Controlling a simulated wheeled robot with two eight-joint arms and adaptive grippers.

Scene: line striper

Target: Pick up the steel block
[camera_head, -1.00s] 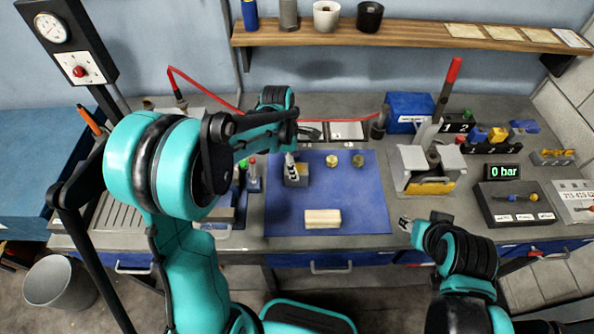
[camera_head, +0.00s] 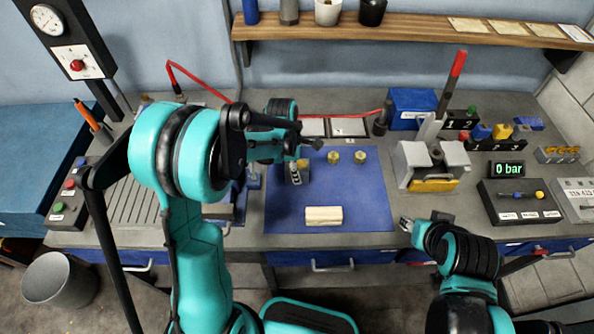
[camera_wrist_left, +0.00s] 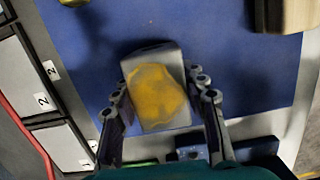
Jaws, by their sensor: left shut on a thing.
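The steel block (camera_head: 304,173) is grey and sits over the upper left part of the blue mat (camera_head: 350,190). In the left wrist view the steel block (camera_wrist_left: 150,58) shows a worn yellow patch on its face. My left gripper (camera_head: 294,174) reaches down from the left arm and is shut on the block, one finger along each side in the left wrist view (camera_wrist_left: 160,97). I cannot tell whether the block touches the mat. My right gripper (camera_head: 405,224) is at the front right beside the mat, holding nothing visible; its jaw opening is too small to judge.
A pale wooden block (camera_head: 323,216) lies at the mat's front. Two brass pieces (camera_head: 333,157) (camera_head: 360,157) stand at its back. A vise-like fixture (camera_head: 431,165) with a red-handled lever stands right of the mat. The mat's right half is mostly clear.

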